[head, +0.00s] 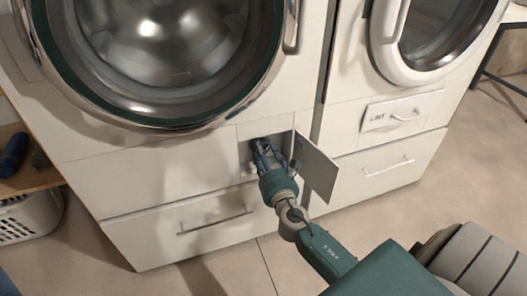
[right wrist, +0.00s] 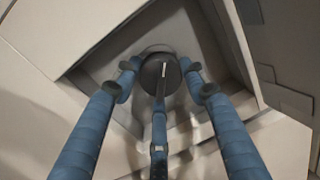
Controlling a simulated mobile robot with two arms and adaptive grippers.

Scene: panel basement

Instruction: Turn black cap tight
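The black cap (right wrist: 160,72) is round, with a pale line on its face, and sits inside a recess in the right wrist view. My right gripper (head: 262,148) reaches into the small open hatch at the bottom of the left washer in the head view. Its blue fingers (right wrist: 162,80) surround the cap, with tips close to its left and right sides and one finger in front of its lower part. I cannot tell whether the tips touch the cap. The cap cannot be made out in the head view. My left gripper is not in view.
The hatch door (head: 316,167) hangs open just right of my right gripper. A drawer with a bar handle (head: 215,223) lies below. A second machine with a lint drawer (head: 402,112) stands at right. A white basket (head: 30,217) sits under a wooden shelf (head: 28,179) at left.

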